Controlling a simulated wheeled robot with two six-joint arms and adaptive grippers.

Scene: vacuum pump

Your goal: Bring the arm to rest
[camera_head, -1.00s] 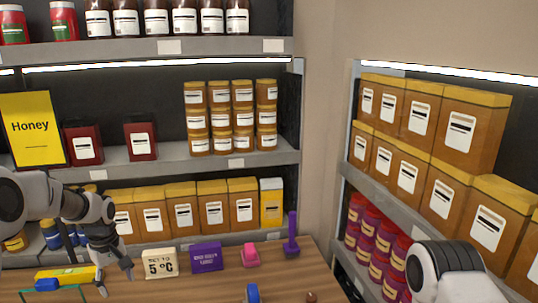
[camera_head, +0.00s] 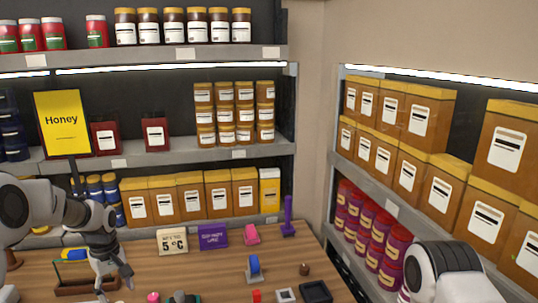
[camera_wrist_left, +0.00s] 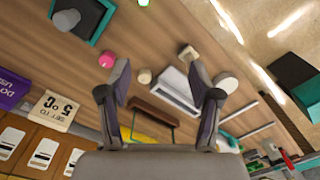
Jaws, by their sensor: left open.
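My left gripper (camera_head: 115,282) hangs fingers down over the left part of the wooden table (camera_head: 205,272) in the head view. In the left wrist view its two fingers (camera_wrist_left: 159,80) are spread apart with nothing between them. The fingers look apart from these. Part of my right arm (camera_head: 445,272) shows at the lower right of the head view; its gripper is out of view.
On the table stand a "5°C" sign (camera_head: 173,242), a purple sign (camera_head: 213,236), a pink item (camera_head: 251,234), a purple upright tool (camera_head: 288,220) and a blue item (camera_head: 254,268). Stocked shelves rise behind and at right (camera_head: 380,195). Bare wood lies mid-table.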

